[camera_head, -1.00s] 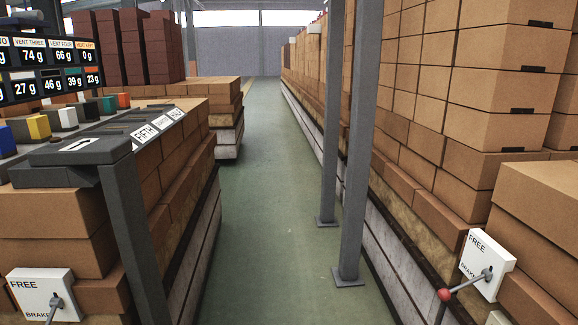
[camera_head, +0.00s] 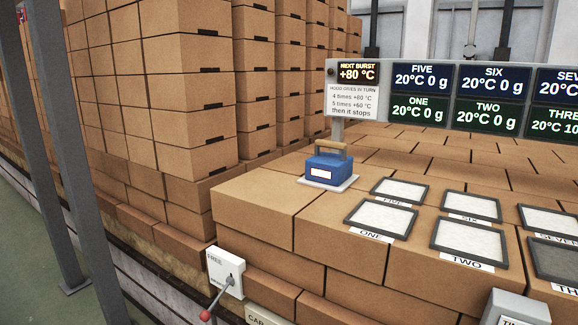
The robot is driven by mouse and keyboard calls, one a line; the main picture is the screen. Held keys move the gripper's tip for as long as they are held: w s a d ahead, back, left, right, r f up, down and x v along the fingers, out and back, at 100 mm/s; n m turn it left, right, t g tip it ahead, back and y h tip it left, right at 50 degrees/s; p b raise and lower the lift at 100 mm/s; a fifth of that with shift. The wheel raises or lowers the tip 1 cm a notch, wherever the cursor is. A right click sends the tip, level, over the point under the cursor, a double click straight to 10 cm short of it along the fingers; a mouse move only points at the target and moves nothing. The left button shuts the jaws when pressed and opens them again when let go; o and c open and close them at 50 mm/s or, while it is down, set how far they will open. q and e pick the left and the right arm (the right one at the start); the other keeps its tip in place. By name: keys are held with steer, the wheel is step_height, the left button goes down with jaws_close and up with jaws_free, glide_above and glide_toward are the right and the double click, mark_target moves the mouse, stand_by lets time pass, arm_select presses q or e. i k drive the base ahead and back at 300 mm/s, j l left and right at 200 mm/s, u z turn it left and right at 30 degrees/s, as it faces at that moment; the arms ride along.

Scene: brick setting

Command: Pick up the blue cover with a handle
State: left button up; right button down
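The blue cover (camera_head: 328,169) with a tan handle (camera_head: 331,150) on top stands upright on a thin white plate (camera_head: 343,185). The plate lies on the brick stack (camera_head: 262,205) near the centre of the head view, at the foot of the sign post. Nothing is touching the cover. Neither of my grippers shows in this view.
Framed trays marked ONE (camera_head: 381,217) and TWO (camera_head: 470,242), among several, lie right of the cover. A display board (camera_head: 440,97) stands behind. A brake lever with a red knob (camera_head: 206,315) sticks out below. Grey posts (camera_head: 62,150) and green floor are at left.

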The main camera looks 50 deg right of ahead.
mark_target(330, 169)
steer(key=z, duration=1.9)
